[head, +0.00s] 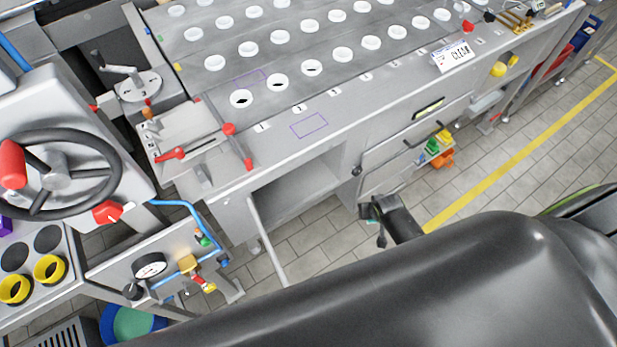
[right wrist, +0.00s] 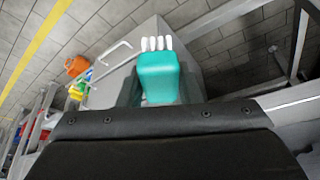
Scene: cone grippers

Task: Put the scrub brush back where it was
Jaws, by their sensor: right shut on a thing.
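The scrub brush (right wrist: 160,78) shows in the right wrist view as a teal block with a row of white bristle tufts on its far edge. My right gripper (right wrist: 158,97) is shut on it, with dark finger parts at both sides of the block. The brush is held in front of a grey cabinet front with a bar handle (right wrist: 112,58). My left gripper is in neither view.
The grey bench (head: 345,110) carries rows of white cups and a purple outlined rectangle (head: 309,125). Below it is an open compartment (head: 300,190). Coloured blocks (head: 440,143) sit by the drawer handle. A handwheel (head: 55,180) stands at left.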

